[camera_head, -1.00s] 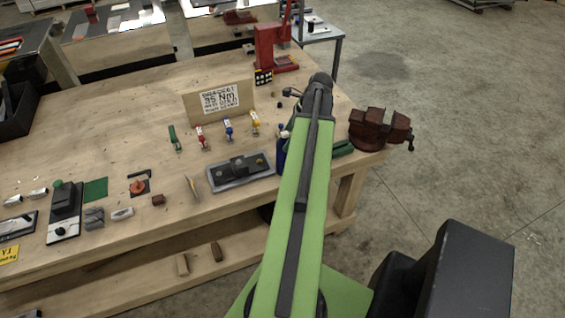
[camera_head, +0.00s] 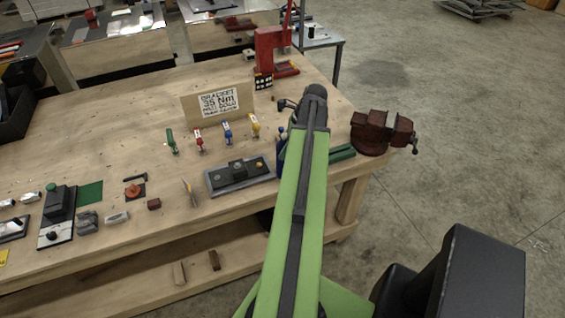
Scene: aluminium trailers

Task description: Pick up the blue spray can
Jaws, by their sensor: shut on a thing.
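A narrow blue piece of the spray can (camera_head: 281,153) shows just left of my green arm, near the right end of the workbench. The arm covers the rest of it. My gripper (camera_head: 286,131) is at the far, bent-down end of the arm, mostly hidden behind it, at the can. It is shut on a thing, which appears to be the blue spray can. The fingers cannot be made out, and I cannot tell whether the can touches the bench.
A grey tray (camera_head: 213,187) lies left of the can. A red vice (camera_head: 371,137) and a dark green object (camera_head: 342,153) are to the right. A row of small coloured clamps (camera_head: 227,133) stands before a sign (camera_head: 219,103). A red press (camera_head: 270,55) stands behind.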

